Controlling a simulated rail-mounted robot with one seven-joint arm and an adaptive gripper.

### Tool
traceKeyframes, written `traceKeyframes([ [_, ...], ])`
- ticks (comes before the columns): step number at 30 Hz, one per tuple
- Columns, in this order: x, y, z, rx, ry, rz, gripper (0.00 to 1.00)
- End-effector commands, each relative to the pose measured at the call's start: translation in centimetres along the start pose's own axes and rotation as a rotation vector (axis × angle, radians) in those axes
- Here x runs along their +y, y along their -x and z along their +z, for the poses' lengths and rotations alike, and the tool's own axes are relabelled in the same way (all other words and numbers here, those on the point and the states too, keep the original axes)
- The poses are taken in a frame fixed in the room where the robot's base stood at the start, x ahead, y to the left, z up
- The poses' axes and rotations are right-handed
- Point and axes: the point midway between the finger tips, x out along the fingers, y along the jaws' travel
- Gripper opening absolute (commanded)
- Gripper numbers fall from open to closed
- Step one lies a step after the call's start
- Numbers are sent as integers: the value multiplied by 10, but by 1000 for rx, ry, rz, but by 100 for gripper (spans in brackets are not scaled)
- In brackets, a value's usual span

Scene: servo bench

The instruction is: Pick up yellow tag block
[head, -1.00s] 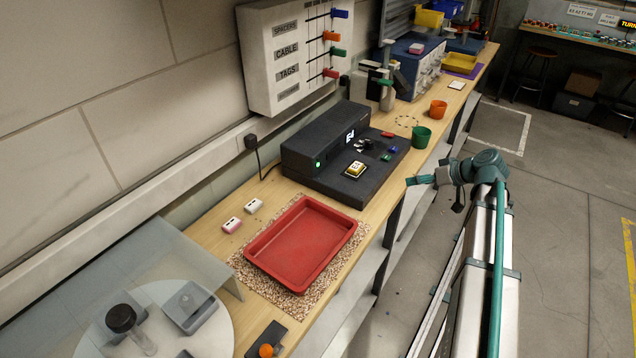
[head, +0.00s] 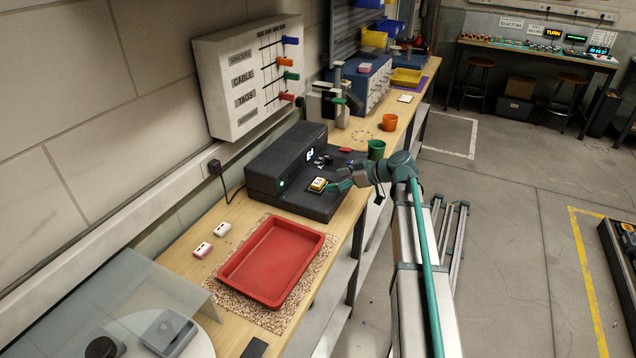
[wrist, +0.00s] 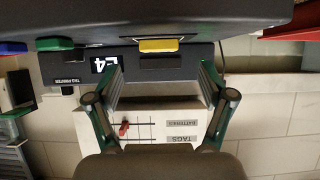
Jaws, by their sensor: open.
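The yellow tag block (head: 318,184) lies on the flat deck of the black tag printer (head: 286,198); its top looks pale with a dark mark. In the wrist view the yellow block (wrist: 159,45) shows edge-on at the printer's edge, near the top centre. My gripper (head: 337,186) is just right of the block in the head view, over or beside the printer's front edge. In the wrist view my gripper (wrist: 160,75) has its two fingers wide apart, with the block between and beyond them. Nothing is held.
Small blue, red and green pieces lie on the printer deck behind the block. A red tray (head: 270,262) stands to the front on a speckled mat.

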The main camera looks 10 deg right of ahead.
Motion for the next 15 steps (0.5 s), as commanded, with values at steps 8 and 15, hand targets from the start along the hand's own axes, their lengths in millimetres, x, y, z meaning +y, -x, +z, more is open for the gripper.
traceKeyframes([
  [8, 2, -27, -6, -1, -2, -3, 81],
  [15, 2, -51, -3, 0, -1, -1, 81],
])
